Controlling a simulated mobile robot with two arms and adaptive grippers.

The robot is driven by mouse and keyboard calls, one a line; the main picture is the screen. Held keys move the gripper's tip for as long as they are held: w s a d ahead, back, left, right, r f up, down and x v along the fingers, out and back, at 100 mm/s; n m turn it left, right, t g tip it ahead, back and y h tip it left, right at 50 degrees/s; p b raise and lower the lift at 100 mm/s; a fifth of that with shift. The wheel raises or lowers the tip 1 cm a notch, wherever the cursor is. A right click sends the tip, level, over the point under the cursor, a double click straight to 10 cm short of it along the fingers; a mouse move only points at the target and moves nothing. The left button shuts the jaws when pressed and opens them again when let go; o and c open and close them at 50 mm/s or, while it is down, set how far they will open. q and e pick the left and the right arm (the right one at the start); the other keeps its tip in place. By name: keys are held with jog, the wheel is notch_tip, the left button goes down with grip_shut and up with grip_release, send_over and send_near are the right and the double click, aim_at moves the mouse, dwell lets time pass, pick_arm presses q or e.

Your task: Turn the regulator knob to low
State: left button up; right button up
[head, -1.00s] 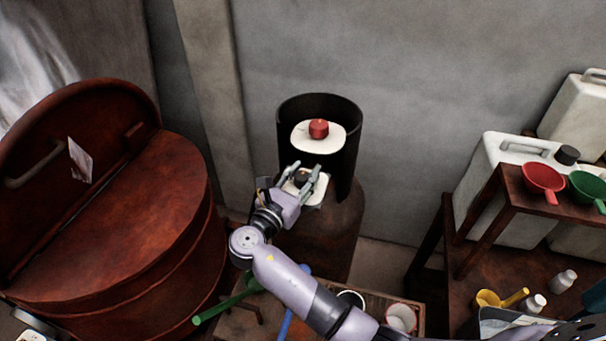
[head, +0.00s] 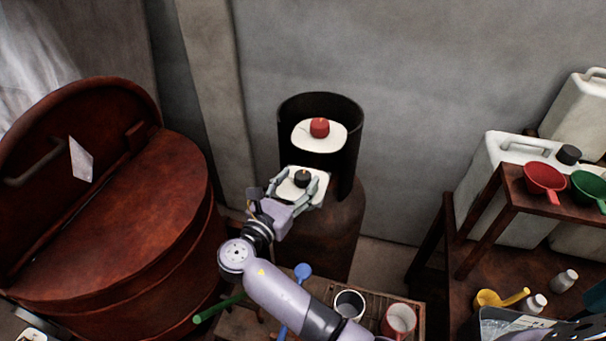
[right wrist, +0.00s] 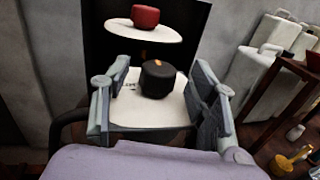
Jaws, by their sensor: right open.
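The regulator knob (head: 302,179) is black with a small orange mark on top. It sits on a white plate (head: 317,195) at the front of a dark cylinder. In the right wrist view the knob (right wrist: 158,79) stands on the white plate (right wrist: 150,112), between the fingers and ahead of them. My right gripper (head: 300,189) is open, its fingers on either side of the knob and apart from it. In the right wrist view the open fingers (right wrist: 160,100) show at left and right. A red knob (head: 319,127) sits on a second white plate above. My left gripper is not in view.
A dark open collar (head: 347,168) surrounds the back of the plates. A large red-brown vat (head: 120,220) stands at left. A shelf (head: 513,192) at right holds red and green scoops, with white canisters behind. Mugs (head: 349,304) stand on a low slatted table.

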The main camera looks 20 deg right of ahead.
aim_at(299, 180)
jog(key=v, duration=0.4)
dwell(0.5)
